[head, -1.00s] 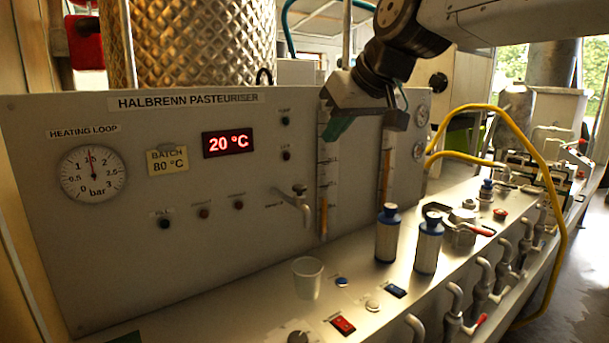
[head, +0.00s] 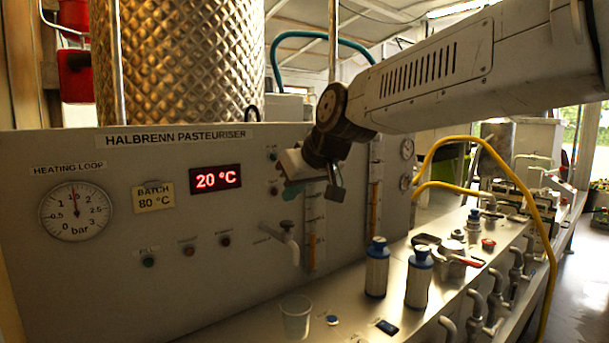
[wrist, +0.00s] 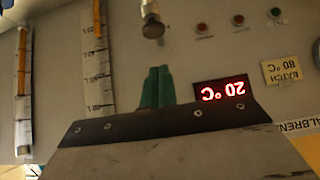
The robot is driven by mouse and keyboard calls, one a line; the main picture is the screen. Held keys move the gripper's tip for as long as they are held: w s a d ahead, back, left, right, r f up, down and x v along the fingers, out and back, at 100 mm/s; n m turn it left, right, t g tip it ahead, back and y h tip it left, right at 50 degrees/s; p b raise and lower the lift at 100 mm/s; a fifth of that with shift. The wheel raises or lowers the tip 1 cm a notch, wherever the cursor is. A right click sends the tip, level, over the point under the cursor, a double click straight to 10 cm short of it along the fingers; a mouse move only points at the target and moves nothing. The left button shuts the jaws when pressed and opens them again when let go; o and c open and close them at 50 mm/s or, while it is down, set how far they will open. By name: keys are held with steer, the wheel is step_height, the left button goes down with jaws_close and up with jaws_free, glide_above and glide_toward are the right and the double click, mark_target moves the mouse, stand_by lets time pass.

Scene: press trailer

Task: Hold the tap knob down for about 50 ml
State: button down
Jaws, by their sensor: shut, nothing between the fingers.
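The tap (head: 286,240) sticks out of the grey panel, with a small rounded knob (head: 287,226) on top and its spout pointing down. It shows in the wrist view (wrist: 152,22) at the top edge, partly cut off. A clear empty-looking cup (head: 296,318) stands on the bench below the spout. My gripper (head: 288,194), with green fingertips, is just above the knob in the head view and apart from it. In the wrist view the green fingers (wrist: 157,86) are together, with nothing between them, and a gap separates them from the tap.
Sight tubes with scales (head: 314,225) stand on the panel right of the tap. Two blue-capped bottles (head: 377,267) stand on the bench to the right. A red 20 °C display (head: 216,180) and a gauge (head: 76,211) are at left. A yellow hose (head: 545,220) arches at right.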

mark_target(291, 226)
steer(key=shift+w+a+f, duration=0.1)
steer(key=shift+f, duration=2.05)
steer(key=shift+f, duration=0.1)
steer(key=shift+f, duration=1.3)
step_height(291, 226, up, 5)
steer(key=shift+f, duration=0.1)
steer(key=v, duration=1)
